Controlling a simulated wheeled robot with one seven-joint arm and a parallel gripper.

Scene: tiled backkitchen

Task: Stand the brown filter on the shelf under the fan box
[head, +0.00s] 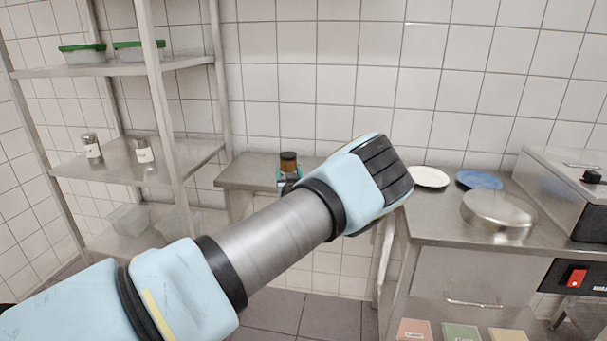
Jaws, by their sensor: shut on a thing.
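The brown filter (288,163) is a small amber-brown cylinder with a dark top. It is upright in front of the low steel bench, near the middle of the head view. My gripper (288,184) is just below it and shut on its lower part. My arm crosses the view and hides most of the gripper and the fingertips. No fan box can be made out for certain. A steel box with a black knob (574,193) stands at the right edge, cut off by the frame.
A steel rack (130,160) at left holds two green-lidded tubs, two labelled jars and clear containers. The right counter (440,215) bears a white plate (429,177), a blue plate (479,179) and a round metal lid (497,208). Coloured cards lie below. A red switch (577,276) shows at right.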

